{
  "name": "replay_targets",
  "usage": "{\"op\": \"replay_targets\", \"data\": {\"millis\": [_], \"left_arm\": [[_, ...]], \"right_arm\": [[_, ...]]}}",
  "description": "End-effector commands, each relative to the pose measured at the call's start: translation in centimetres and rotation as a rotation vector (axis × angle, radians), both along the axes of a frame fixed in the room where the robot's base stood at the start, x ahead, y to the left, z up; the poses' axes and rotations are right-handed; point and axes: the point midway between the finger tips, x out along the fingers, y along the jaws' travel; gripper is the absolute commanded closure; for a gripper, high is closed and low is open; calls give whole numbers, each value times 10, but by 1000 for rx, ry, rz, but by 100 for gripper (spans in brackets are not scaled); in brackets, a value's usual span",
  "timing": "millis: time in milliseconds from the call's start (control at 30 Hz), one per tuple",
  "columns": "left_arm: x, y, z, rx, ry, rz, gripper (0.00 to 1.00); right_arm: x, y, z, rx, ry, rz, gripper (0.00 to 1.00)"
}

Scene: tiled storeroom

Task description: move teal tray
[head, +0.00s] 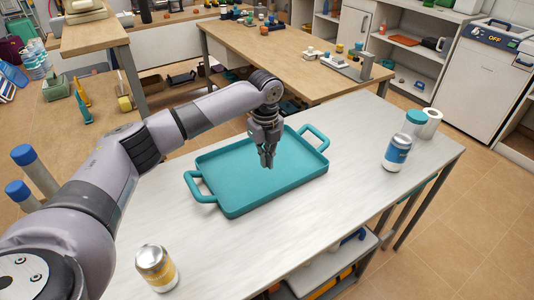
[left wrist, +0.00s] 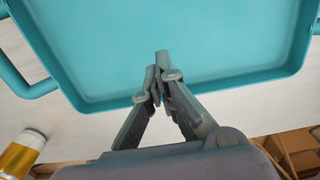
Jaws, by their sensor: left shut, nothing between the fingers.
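The teal tray (head: 240,183) lies flat on the light table, with one handle at its left end and one at its far right end. My left gripper (head: 267,163) is above the tray's floor, pointing down, with its fingers shut and empty. In the left wrist view the shut fingertips (left wrist: 160,65) appear over the near side of the tray (left wrist: 215,35), and a handle shows at the left edge. I cannot tell the exact height of the fingers above the tray. My right gripper is not in view.
The table (head: 340,215) also holds a yellow-labelled can (head: 156,268) at the near left. A blue can (head: 396,153), a teal-lidded jar (head: 415,122) and a white roll (head: 430,124) stand at the right. A wooden table (head: 290,62) stands behind.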

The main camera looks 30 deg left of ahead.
Motion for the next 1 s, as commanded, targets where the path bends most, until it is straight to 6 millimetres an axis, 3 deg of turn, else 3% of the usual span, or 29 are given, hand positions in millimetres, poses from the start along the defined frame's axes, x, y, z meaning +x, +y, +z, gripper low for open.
{"op": "replay_targets", "data": {"millis": [233,500,1000], "left_arm": [[-1,-1,-54,1,3,-1,100],[-18,-31,-51,1,-1,-3,100],[-22,-37,-51,0,0,-2,100]], "right_arm": [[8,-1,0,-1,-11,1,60],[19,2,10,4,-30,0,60],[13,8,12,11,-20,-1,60]]}}
